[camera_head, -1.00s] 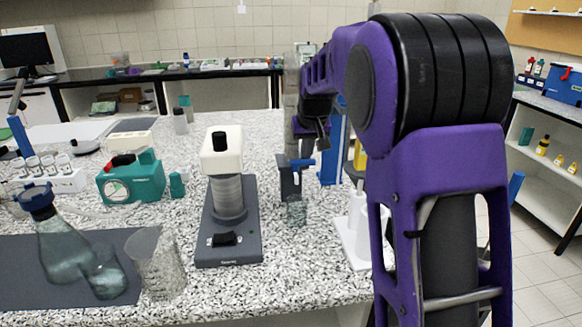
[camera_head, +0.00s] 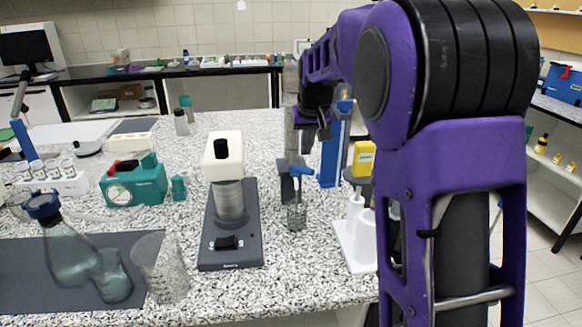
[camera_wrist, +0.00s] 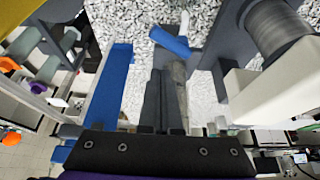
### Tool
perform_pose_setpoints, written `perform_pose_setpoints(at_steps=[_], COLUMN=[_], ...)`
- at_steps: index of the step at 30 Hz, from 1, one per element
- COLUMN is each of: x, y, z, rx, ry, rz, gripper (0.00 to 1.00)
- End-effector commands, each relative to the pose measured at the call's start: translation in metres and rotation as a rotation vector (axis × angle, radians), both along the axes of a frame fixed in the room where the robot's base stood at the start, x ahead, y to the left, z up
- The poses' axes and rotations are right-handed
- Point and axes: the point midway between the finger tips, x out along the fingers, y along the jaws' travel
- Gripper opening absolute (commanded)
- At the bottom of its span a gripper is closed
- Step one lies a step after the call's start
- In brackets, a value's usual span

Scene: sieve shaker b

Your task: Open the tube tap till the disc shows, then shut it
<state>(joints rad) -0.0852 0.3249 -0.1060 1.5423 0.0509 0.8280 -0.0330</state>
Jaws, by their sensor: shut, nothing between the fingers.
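The tube tap has a blue handle (camera_head: 299,172) low on an upright tube in a dark stand, right of the sieve shaker (camera_head: 230,205). In the wrist view the blue handle (camera_wrist: 170,41) lies slantwise just beyond my fingertips. My gripper (camera_head: 324,133) is shut and empty, above and slightly right of the handle and apart from it. In the wrist view its dark fingers (camera_wrist: 160,76) point toward the handle, with the clear tube (camera_wrist: 181,90) close on their right. A small glass beaker (camera_head: 296,217) stands below the tap. I cannot make out a disc.
A blue upright block (camera_head: 331,160) stands close right of the tube, with a yellow container (camera_head: 363,158) beyond. A white rack (camera_head: 357,245) is in front right. A teal device (camera_head: 133,183) and glass flask (camera_head: 72,260) are left. Speckled counter is clear in front of the beaker.

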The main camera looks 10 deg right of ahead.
Motion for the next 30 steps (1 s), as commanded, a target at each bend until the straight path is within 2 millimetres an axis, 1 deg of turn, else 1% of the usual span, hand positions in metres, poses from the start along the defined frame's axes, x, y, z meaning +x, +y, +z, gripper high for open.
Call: perform_pose_setpoints(at_steps=[1, 6, 9, 12, 17, 20, 24, 27, 30], x=[-0.008, -0.032, -0.044, -0.051, -0.054, -0.054, -0.054, -0.054, -0.054], y=[0.005, 0.019, 0.026, 0.030, 0.031, 0.031, 0.030, 0.030, 0.031], z=[-0.004, -0.004, -0.003, -0.002, -0.005, -0.015, -0.035, -0.045, -0.048], rx=[0.001, 0.001, 0.000, 0.000, 0.000, -0.001, -0.001, -0.001, -0.001], ry=[-0.002, -0.003, -0.003, -0.003, -0.001, 0.000, 0.000, -0.001, -0.002], rz=[0.003, 0.004, 0.003, 0.001, 0.000, 0.000, 0.000, 0.000, 0.000], gripper=[0.00, 0.00, 0.00, 0.00, 0.00, 0.00, 0.00, 0.00, 0.00])
